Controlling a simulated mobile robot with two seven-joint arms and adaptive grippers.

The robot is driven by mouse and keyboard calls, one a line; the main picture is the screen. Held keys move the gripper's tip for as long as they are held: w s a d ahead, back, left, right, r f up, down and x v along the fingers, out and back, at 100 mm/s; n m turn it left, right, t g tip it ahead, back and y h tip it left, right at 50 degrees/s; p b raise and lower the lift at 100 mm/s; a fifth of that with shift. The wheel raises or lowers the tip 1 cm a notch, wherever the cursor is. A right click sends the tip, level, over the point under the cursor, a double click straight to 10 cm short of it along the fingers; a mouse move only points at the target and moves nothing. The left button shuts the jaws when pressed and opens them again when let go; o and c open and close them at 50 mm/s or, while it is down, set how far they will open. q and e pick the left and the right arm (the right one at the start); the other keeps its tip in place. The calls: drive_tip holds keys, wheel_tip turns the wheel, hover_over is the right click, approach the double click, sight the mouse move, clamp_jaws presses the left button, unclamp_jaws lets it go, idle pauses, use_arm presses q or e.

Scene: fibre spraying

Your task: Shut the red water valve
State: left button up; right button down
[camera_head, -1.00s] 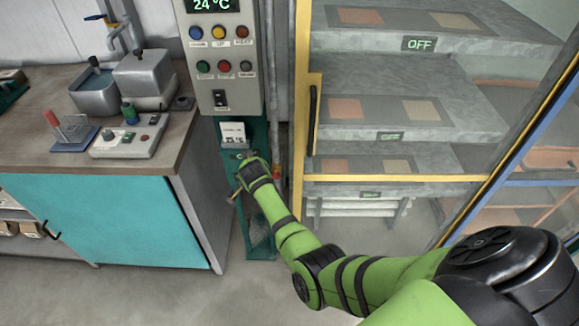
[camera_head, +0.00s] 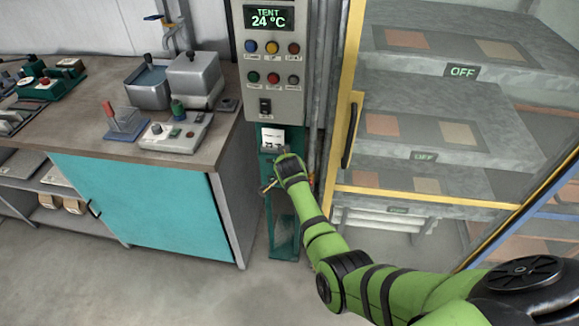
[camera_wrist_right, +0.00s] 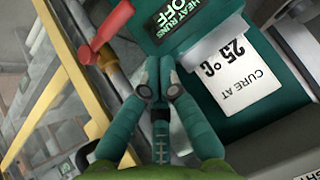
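The red valve (camera_wrist_right: 105,35) shows in the right wrist view as a red lever with a round red hub, above a brass-coloured pipe. In the head view only a small red patch (camera_head: 312,181) shows beside my wrist. My right gripper (camera_wrist_right: 158,78) has its teal fingertips almost together, with nothing seen between them. In the head view my green right arm hides most of the gripper. My left gripper is out of view.
A grey control panel (camera_head: 290,90) stands above. A yellow-framed oven (camera_head: 350,120) is right, a bench (camera_head: 215,145) left.

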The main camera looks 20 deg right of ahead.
use_arm(q)
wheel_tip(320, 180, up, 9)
drive_tip(key=p, duration=0.7)
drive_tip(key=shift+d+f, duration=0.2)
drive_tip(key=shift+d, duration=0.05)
use_arm(e)
drive_tip(key=a+v, duration=0.1)
drive_tip(key=v, duration=0.8)
drive_tip(key=shift+w, duration=0.3)
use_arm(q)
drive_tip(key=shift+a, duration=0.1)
use_arm(e)
drive_tip(key=shift+a, duration=0.1)
